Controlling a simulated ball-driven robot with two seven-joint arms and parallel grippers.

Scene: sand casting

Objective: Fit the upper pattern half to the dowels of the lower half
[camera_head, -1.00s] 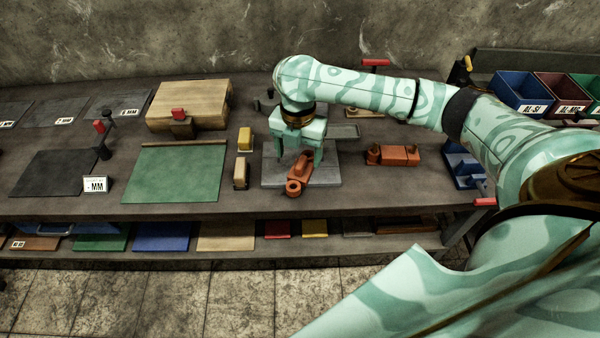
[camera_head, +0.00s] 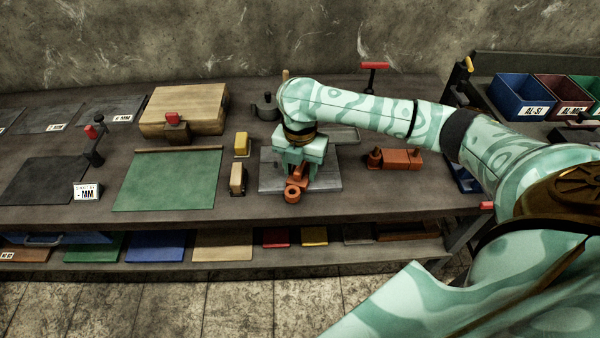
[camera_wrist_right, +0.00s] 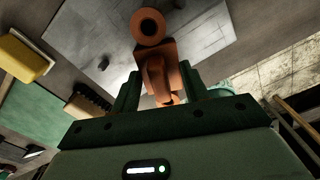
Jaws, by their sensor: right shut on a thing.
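An orange pattern half (camera_head: 292,194) with a ring at its near end lies over a grey plate (camera_head: 325,183) in the head view. My right gripper (camera_head: 298,176) is shut on its narrow raised middle. In the right wrist view, the fingers (camera_wrist_right: 160,90) stand on both sides of the orange piece (camera_wrist_right: 155,75), and its ring points away from the palm. I cannot tell whether the piece still touches the plate. My left gripper is out of view.
A yellow-topped block (camera_head: 241,145) and a tan block (camera_head: 237,180) stand left of the plate, beside a green mat (camera_head: 168,182). A wooden box (camera_head: 184,104) stands behind. Bench space lies between the plate and second orange piece.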

